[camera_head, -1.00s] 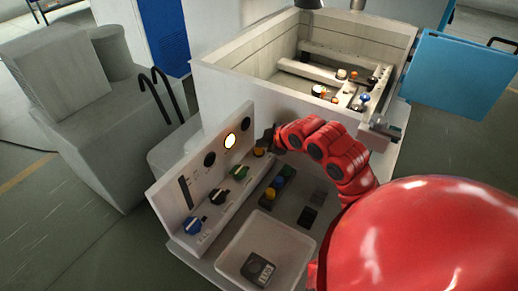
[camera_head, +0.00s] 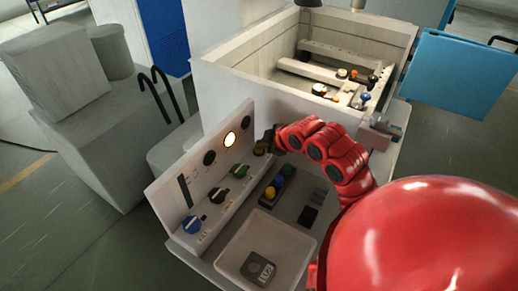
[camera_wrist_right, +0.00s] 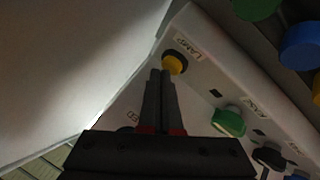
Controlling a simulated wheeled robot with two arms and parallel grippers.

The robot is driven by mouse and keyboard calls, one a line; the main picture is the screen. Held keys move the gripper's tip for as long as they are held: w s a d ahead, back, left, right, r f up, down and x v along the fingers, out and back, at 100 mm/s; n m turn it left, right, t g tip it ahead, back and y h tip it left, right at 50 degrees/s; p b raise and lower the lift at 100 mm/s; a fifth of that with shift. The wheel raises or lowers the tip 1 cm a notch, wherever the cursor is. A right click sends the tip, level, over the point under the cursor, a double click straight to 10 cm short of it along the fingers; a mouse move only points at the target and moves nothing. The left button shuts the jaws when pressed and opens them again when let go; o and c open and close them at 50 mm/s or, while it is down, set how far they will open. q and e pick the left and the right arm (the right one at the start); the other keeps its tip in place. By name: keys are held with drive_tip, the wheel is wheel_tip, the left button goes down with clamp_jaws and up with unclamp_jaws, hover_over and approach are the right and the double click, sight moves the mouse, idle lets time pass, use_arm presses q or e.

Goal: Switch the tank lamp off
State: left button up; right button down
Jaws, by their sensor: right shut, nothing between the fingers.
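The yellow round lamp control (camera_wrist_right: 174,63) sits on the white sloped panel in the right wrist view, beside a label reading LAMP (camera_wrist_right: 187,43). In the head view the same control (camera_head: 259,149) is at the far end of the knob row, partly covered and dark. My right gripper (camera_wrist_right: 161,73) is shut and empty, its fingertips at the lower edge of the yellow control; I cannot tell whether they touch it. It also shows in the head view (camera_head: 267,141). The open tank (camera_head: 228,78) stands behind the panel. My left gripper is out of view.
Green (camera_head: 239,171), black (camera_head: 217,195) and blue (camera_head: 192,224) knobs line the panel. A round indicator (camera_head: 230,139) glows. Coloured buttons (camera_head: 271,192) and a white tray (camera_head: 231,262) holding a grey block (camera_head: 258,268) lie in front. A blue panel (camera_head: 460,75) stands right.

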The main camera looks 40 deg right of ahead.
sight(262, 151)
idle(0.6)
drive_tip(key=shift+r, duration=0.45)
drive_tip(key=shift+p, duration=0.3)
wheel_tip(262, 151, up, 6)
drive_tip(key=p, duration=0.2)
drive_tip(key=shift+p, duration=0.35)
drive_tip(key=shift+f, duration=0.1)
